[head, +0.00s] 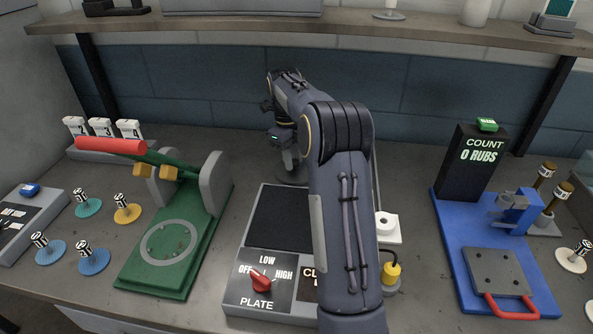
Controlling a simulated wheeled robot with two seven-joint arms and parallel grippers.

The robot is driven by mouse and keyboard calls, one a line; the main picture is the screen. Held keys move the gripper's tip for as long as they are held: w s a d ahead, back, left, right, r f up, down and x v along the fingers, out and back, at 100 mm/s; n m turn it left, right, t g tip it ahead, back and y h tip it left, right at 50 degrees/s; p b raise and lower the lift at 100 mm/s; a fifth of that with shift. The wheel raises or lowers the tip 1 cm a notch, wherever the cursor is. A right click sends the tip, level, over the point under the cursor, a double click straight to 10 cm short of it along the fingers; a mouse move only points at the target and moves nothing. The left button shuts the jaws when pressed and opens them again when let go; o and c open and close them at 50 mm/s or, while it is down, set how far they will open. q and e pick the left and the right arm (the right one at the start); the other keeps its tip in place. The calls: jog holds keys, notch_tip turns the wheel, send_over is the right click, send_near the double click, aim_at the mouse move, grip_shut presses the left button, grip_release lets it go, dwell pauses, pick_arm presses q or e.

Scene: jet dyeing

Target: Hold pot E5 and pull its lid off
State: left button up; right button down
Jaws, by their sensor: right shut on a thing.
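My right arm reaches up through the middle of the head view, and its gripper (290,168) is beyond the hot plate, pointing down near the back of the bench. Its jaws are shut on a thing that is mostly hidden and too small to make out. A dark round base shows just under the fingertips. I cannot read an E5 mark anywhere, so I cannot tell whether the held thing is pot E5 or its lid. My left gripper is not in view.
The hot plate (259,281) with a red knob is partly behind my arm. A green lever press (160,255) and several small labelled pieces on coloured discs stand left. A blue rub counter stand (455,250) is right. A shelf (300,28) runs above.

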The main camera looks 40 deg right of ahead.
aim_at(298, 175)
jog(key=shift+f, duration=1.75)
jog(key=shift+f, duration=0.1)
jog(key=c, duration=1.1)
grip_release()
